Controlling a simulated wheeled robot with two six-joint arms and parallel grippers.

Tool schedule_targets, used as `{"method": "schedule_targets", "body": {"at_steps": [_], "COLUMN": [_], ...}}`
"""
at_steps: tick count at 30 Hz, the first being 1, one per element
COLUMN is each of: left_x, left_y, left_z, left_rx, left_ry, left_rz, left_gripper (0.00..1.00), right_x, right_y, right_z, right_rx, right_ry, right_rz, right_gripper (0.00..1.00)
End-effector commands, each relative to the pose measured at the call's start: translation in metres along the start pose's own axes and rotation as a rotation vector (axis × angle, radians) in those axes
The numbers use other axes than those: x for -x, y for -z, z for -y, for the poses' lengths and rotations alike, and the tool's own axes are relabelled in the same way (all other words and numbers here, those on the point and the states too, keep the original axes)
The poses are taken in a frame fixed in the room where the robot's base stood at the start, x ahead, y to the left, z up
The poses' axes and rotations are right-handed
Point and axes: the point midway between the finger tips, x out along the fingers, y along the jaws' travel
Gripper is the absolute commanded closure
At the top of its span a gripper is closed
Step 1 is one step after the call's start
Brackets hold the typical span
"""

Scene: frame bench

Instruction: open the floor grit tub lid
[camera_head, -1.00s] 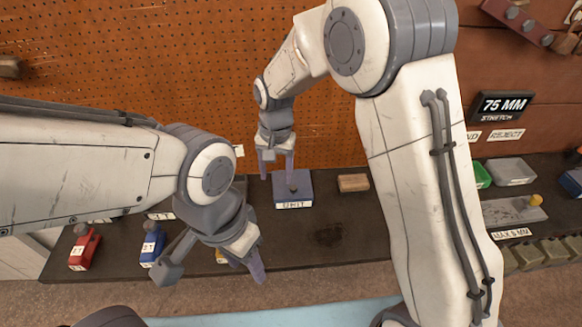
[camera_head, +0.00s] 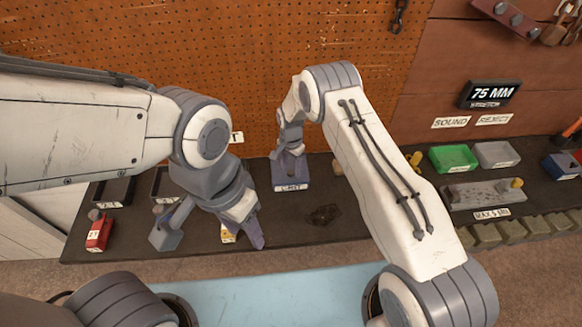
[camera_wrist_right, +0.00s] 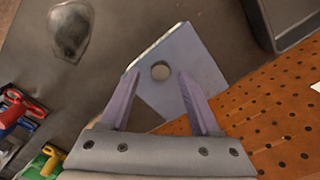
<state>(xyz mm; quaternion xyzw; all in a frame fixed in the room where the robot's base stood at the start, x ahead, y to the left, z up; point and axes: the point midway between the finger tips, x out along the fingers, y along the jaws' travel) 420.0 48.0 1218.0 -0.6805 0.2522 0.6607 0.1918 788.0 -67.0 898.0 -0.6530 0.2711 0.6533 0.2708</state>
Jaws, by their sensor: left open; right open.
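I cannot make out a floor grit tub or its lid in either view. My right gripper (camera_head: 288,172) is open over a blue block (camera_head: 291,188) with a white label on the bench.
The dark bench (camera_head: 350,205) runs along an orange pegboard (camera_head: 220,50). A red tool (camera_head: 99,232) stands at left. A pale blue surface (camera_head: 270,298) is in front; brown floor shows between.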

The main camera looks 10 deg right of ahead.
Motion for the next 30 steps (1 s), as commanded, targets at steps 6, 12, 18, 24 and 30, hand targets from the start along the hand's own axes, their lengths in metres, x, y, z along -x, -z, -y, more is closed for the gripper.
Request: {"method": "schedule_targets", "body": {"at_steps": [6,12,18,24,30], "left_x": [0.007,0.007,0.007,0.007,0.007], "left_y": [0.000,0.000,0.000,0.000,0.000], "left_z": [-0.001,-0.001,-0.001,-0.001,-0.001], "left_rx": [-0.001,-0.001,-0.001,-0.001,-0.001], "left_ry": [0.000,0.000,0.000,0.000,0.000], "left_rz": [0.000,0.000,0.000,0.000,0.000], "left_gripper": [0.50,0.50,0.50,0.50,0.50], "right_x": [-0.018,-0.022,-0.022,-0.021,-0.021], "right_y": [0.000,0.000,0.000,0.000,0.000], "right_z": [0.000,0.001,0.001,0.001,0.000], "right_rx": [0.001,0.001,0.001,0.001,0.001], "right_ry": [0.000,0.001,0.001,0.001,0.001], "right_rz": [0.000,-0.001,0.000,0.000,0.000], "right_gripper": [0.36,0.36,0.63,1.00,1.00]}}
